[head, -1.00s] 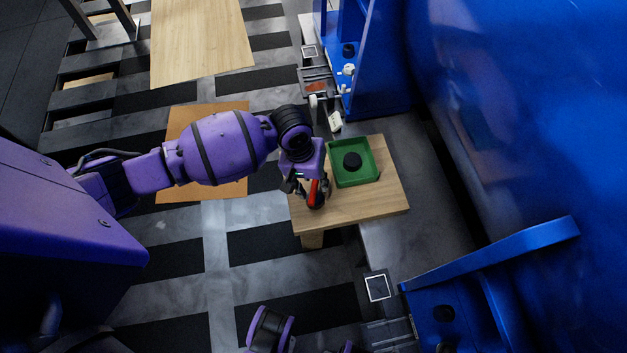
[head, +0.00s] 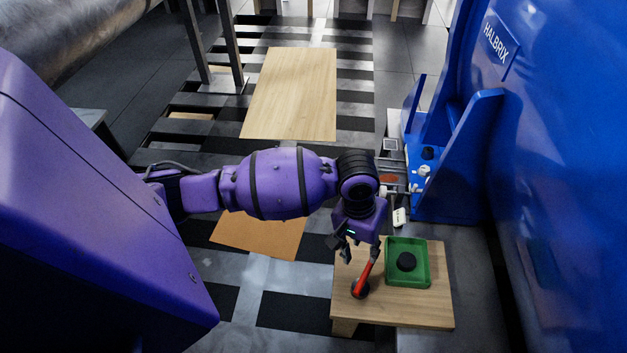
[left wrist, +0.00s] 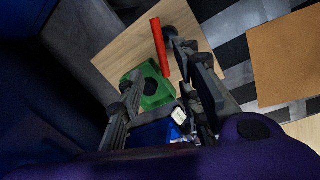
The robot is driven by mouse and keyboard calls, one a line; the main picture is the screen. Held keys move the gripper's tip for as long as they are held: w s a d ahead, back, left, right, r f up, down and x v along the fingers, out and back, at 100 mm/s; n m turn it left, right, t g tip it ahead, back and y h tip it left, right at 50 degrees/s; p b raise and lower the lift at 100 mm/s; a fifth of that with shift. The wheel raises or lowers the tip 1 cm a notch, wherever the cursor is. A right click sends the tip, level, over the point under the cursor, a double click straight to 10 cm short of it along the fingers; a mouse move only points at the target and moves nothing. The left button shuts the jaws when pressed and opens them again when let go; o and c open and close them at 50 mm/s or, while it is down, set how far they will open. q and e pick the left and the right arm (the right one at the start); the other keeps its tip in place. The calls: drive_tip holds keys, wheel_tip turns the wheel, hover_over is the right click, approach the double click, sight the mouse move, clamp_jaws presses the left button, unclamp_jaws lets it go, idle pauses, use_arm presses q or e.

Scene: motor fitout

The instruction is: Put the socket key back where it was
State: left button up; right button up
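In the left wrist view the red handle (left wrist: 160,48) shows close beside the tip of the right-hand finger. My right gripper is not in view.
A blue frame (head: 455,150) and a large blue housing (head: 560,180) stand on the right. An orange-brown board (head: 262,238) and a pale wooden board (head: 292,95) lie left and beyond.

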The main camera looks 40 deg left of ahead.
use_arm(q)
drive_tip(key=s+d+f+m+t+h, duration=0.1)
drive_tip(key=s+d+f+t, duration=0.15)
drive_tip(key=s+f, duration=0.4)
drive_tip(key=s+d+f+t+h, duration=0.1)
drive_tip(key=s+d+f, duration=0.2)
drive_tip(key=s+f, duration=0.35)
drive_tip(key=s+a+r+m+t+y, duration=0.1)
drive_tip(key=s+a, duration=0.3)
drive_tip(key=s, duration=0.5)
drive_tip(key=s+a+r+m+t+y, duration=0.1)
drive_tip(key=s+a+t+y, duration=0.1)
drive_tip(key=s, duration=0.7)
drive_tip(key=a+y, duration=0.1)
drive_tip(key=a, duration=0.1)
drive_tip(key=shift+s+a, duration=0.3)
